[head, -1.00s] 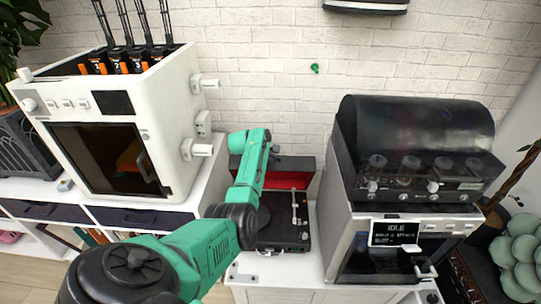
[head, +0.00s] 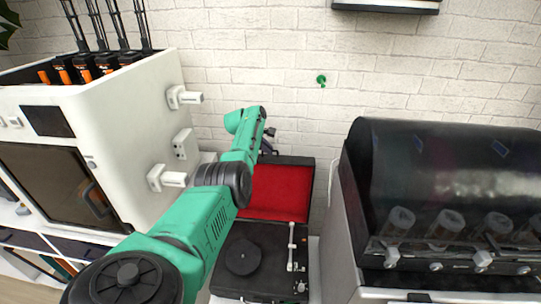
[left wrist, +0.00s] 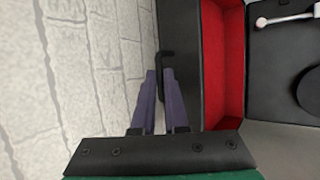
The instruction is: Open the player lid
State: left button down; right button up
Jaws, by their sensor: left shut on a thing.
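The record player (head: 225,275) is a black case with a dark round platter (head: 242,256) and a pale tonearm (head: 292,245). Its lid (head: 275,190) is raised at the back, with the red lining facing the front. The lid's red inside and black edge also show in the left wrist view (left wrist: 222,60). My left gripper (head: 268,133) is at the lid's upper left edge, partly hidden by its own arm. In the left wrist view its purple fingers (left wrist: 160,78) are shut on the small black lid handle (left wrist: 168,57). My right gripper is not in view.
A white 3D printer (head: 120,120) with knobs on its side stands close to the left of my arm. A machine with a dark clear cover (head: 440,180) stands to the right. A white brick wall (head: 255,50) is close behind the lid.

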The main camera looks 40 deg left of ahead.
pick_arm(q)
jog(key=shift+w+r, duration=0.1)
jog(key=shift+r, duration=0.05)
jog(key=c, duration=0.9)
grip_release()
jog(key=shift+c, duration=0.2)
jog(key=shift+r, duration=0.1)
jog(key=shift+r+p, duration=0.25)
jog(key=shift+p, duration=0.15)
jog(key=p+v, duration=0.2)
jog(key=v, duration=0.1)
jog(key=shift+s, duration=0.2)
jog(key=v, duration=1.1)
jog(key=shift+b, duration=0.45)
